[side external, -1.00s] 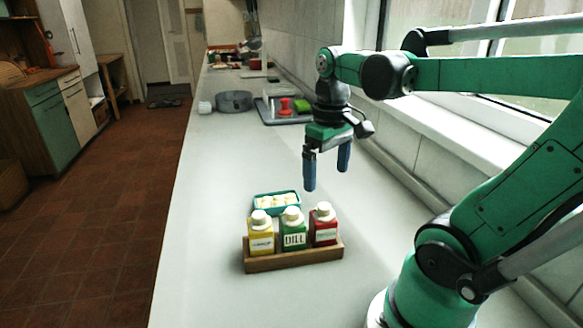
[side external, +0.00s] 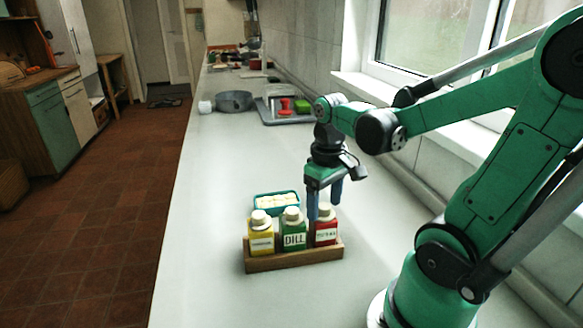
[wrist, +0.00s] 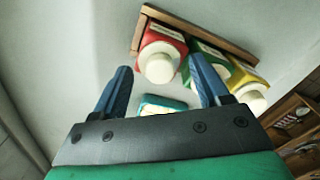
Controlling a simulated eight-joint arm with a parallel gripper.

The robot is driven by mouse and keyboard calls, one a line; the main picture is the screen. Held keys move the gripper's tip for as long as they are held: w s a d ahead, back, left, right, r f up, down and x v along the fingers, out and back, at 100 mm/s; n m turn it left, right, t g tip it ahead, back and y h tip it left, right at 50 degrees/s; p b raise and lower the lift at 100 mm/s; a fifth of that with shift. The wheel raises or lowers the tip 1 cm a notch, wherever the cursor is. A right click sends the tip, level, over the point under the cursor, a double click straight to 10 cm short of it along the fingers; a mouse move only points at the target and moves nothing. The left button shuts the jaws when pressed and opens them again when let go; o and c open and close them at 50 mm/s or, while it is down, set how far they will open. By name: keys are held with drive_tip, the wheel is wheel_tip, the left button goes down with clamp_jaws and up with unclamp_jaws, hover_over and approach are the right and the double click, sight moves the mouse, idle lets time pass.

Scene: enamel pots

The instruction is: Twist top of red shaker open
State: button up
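The red shaker (side external: 325,232) with a cream-white top (side external: 325,210) stands upright at the right end of a wooden rack. In the wrist view the red shaker (wrist: 160,50) and its round top (wrist: 158,62) lie just beyond my fingertips, between their lines. My gripper (side external: 325,208) is open, fingers pointing down, with its blue fingertips close to the red shaker's top. One finger hides part of the shaker's upper left in the side view. I cannot tell whether the fingers touch it. The gripper also shows in the wrist view (wrist: 160,75), with nothing between its fingers.
The wooden rack (side external: 290,261) also holds a green DILL shaker (side external: 293,232) and a yellow shaker (side external: 260,236). A teal dish (side external: 262,208) with pale contents sits right behind them. A grey pot (side external: 234,101) and a tray stand farther back. The counter left of the rack is clear.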

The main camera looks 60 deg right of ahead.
drive_tip(key=c, duration=0.8)
drive_tip(key=n, duration=0.3)
drive_tip(key=shift+n, duration=0.4)
drive_tip(key=n, duration=0.3)
drive_tip(key=shift+n, duration=1.1)
drive_tip(key=n, duration=0.5)
